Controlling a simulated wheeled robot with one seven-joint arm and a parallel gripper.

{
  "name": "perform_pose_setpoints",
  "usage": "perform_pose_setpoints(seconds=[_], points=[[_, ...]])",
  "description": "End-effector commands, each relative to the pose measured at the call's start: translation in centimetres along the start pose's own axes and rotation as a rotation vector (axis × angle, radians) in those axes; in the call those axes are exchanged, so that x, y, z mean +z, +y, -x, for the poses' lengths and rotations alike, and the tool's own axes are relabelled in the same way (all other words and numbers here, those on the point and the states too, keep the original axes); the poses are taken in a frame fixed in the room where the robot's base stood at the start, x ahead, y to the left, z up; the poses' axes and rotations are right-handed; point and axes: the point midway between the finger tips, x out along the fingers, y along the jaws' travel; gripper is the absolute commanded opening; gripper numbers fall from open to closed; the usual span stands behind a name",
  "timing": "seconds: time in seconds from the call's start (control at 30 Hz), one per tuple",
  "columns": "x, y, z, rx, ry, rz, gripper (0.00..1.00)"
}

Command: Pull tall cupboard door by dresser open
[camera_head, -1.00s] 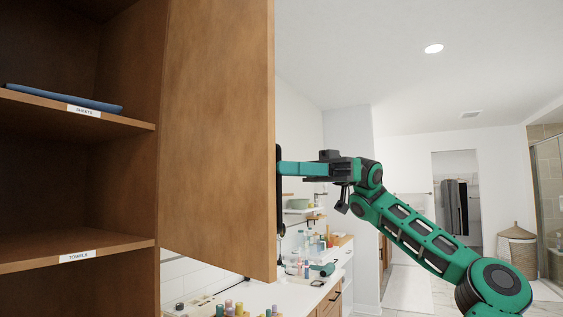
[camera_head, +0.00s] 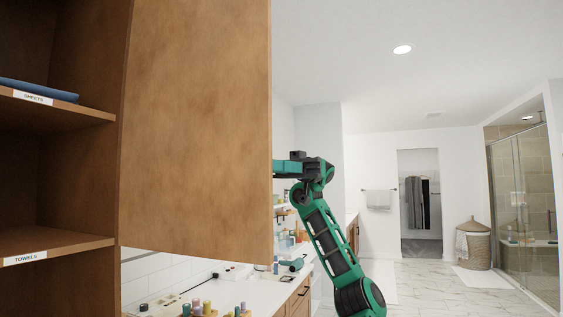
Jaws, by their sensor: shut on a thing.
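The tall cupboard door (camera_head: 195,125) is a brown wooden panel. It stands swung out from the cupboard (camera_head: 120,150), whose shelves are in plain view at the left. My gripper (camera_head: 280,169) is at the door's free right edge, shut on its handle. The handle and the fingertips are hidden behind the door in this view. My green arm comes up to the gripper from the lower right.
A white counter (camera_head: 262,297) with several bottles and small items lies below and behind the door. The cupboard shelves carry labels and a folded blue cloth (camera_head: 38,90). Open tiled floor (camera_head: 440,285) stretches right, with a wicker basket (camera_head: 476,247) and glass shower (camera_head: 525,200) beyond.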

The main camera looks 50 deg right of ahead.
Motion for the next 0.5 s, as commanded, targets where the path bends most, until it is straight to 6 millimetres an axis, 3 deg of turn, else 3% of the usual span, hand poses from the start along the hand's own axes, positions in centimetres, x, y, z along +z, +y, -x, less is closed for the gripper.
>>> perform_pose_setpoints(seconds=[0.1,0.5], points=[[0.17,1.14,-0.09,-0.020,-0.007,-0.017,0.00],[0.16,1.44,0.16,-0.042,-0.009,-0.017,0.00]])
